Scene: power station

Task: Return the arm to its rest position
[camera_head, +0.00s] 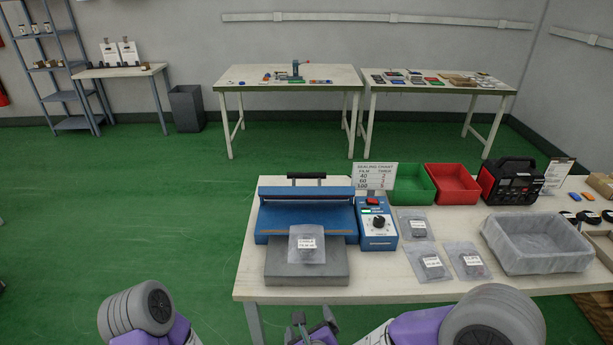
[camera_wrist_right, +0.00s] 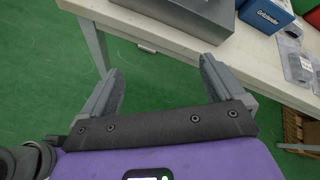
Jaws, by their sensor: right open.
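My right gripper (camera_head: 312,320) shows at the bottom middle of the head view, just in front of the near edge of the work table (camera_head: 400,290). In the right wrist view its two fingers (camera_wrist_right: 160,75) are spread apart with nothing between them. Green floor and the table's front edge show beyond the fingers. My left arm shows only as a grey-and-purple link at the lower left of the head view; its gripper is out of view.
On the table are a blue sealer (camera_head: 305,195) with a packet (camera_head: 307,244) on its grey front plate, a control box (camera_head: 377,222), several packets, green (camera_head: 412,182) and red (camera_head: 452,184) bins, and a lined grey tray (camera_head: 538,265). The floor left of the table is clear.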

